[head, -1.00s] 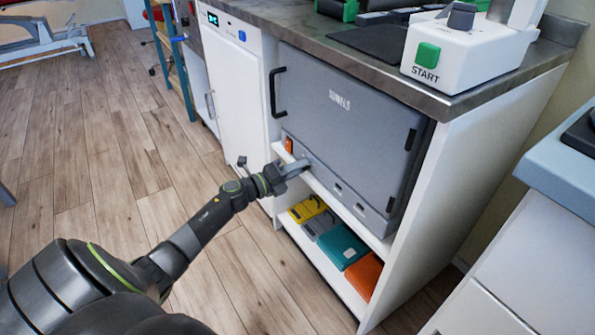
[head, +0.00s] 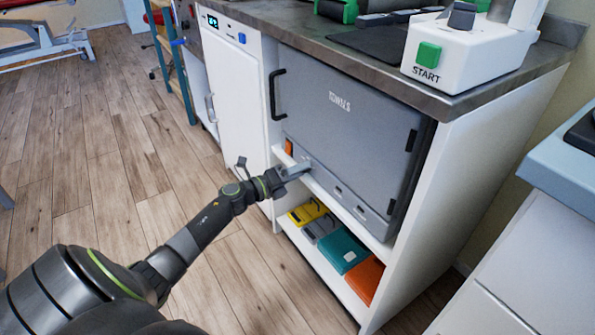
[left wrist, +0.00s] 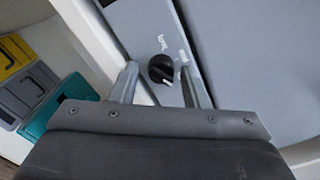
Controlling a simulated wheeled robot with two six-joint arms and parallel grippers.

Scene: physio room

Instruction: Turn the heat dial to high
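The heat dial (left wrist: 161,69) is a round black knob on a grey panel below the grey towel cabinet door (head: 345,125). In the left wrist view it sits just beyond and between my two fingertips, with small white lettering beside it. My left gripper (head: 303,166) is at the left end of that panel in the head view, where it hides the dial. In the left wrist view my left gripper (left wrist: 162,82) is open, its fingers apart on either side of the dial. I cannot tell whether they touch it. My right gripper is not in view.
A shelf below holds a yellow case (head: 307,212), a grey case (head: 321,227), a teal case (head: 342,250) and an orange case (head: 365,277). A white cabinet (head: 236,100) stands to the left. A white device with a green START button (head: 428,55) is on the counter.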

